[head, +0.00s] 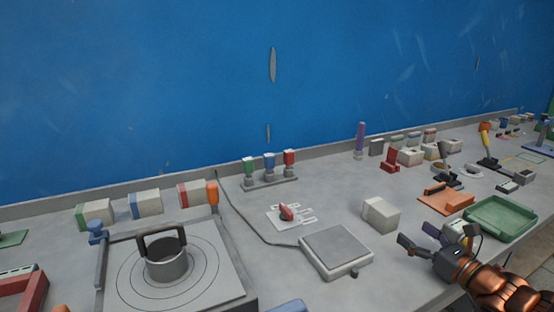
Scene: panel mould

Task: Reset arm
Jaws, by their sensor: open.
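My gripper (424,243) is at the lower right in the head view, over the front part of the grey bench. Its dark fingers are spread open, and I see nothing between them. My copper-coloured arm comes in from the bottom right corner. A pale grey block (381,214) stands just behind and left of the gripper, apart from it. A green tray (503,219) lies right of the gripper, and a small pale object next to the wrist is partly hidden.
A square grey plate device (336,250) sits left of the gripper. A round metal mould with a handle (166,260) stands on a panel at lower left. Three coloured-top pegs (269,169) stand near the blue wall. The right side of the bench is crowded.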

